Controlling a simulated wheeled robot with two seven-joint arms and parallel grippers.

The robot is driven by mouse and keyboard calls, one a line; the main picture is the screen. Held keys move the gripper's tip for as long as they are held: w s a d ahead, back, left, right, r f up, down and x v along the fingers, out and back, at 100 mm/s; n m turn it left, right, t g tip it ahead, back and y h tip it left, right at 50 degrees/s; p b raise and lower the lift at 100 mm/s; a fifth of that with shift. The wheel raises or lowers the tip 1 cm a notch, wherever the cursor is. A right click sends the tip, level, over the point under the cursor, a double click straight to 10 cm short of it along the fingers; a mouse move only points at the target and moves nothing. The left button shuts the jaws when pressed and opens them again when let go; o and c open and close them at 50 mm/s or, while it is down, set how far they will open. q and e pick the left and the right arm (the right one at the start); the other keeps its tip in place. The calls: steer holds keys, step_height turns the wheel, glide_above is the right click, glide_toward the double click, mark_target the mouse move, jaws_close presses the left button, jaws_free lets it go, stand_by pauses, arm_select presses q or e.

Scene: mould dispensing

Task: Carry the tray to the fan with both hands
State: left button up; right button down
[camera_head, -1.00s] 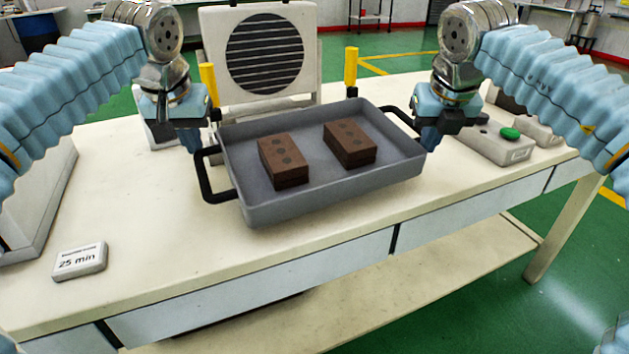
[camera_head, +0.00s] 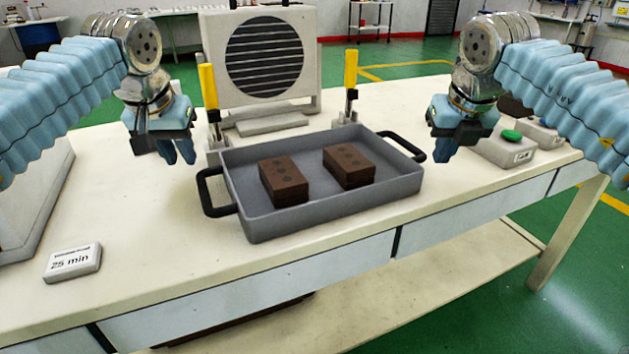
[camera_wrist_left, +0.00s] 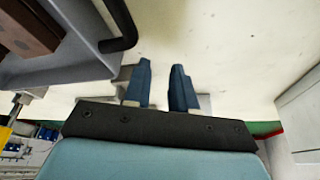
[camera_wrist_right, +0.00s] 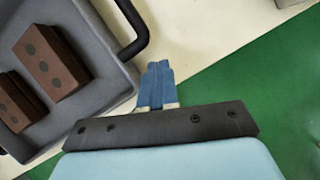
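The grey tray (camera_head: 335,208) holds two brown blocks (camera_head: 284,183) (camera_head: 349,166) with round marks on top. It appears to rest on the table in front of the fan (camera_head: 265,55), a pale box with a round dark grille. Its black left handle (camera_head: 212,194) and right handle (camera_head: 408,143) are free. My left gripper (camera_head: 180,152) is open and empty, above and left of the left handle; its fingers (camera_wrist_left: 162,88) show a gap. My right gripper (camera_head: 441,150) is empty beside the right handle, its fingers (camera_wrist_right: 157,85) together.
Two yellow-topped posts (camera_head: 208,86) (camera_head: 351,70) stand between tray and fan. A "25 min" sign (camera_head: 73,262) lies at the left front. A box with a green button (camera_head: 509,142) stands at the right.

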steer(key=c, duration=1.8)
jaws_free()
arm_select(q)
steer(key=shift+a, duration=0.1)
arm_select(e)
steer(key=o, duration=0.4)
steer(key=shift+d, duration=0.1)
steer(key=shift+s+r, duration=0.1)
steer(key=shift+r, duration=0.15)
arm_select(q)
steer(key=v, duration=1.2)
arm_select(e)
steer(key=v, duration=1.1)
steer(key=shift+r, duration=0.15)
steer(key=shift+s, duration=0.15)
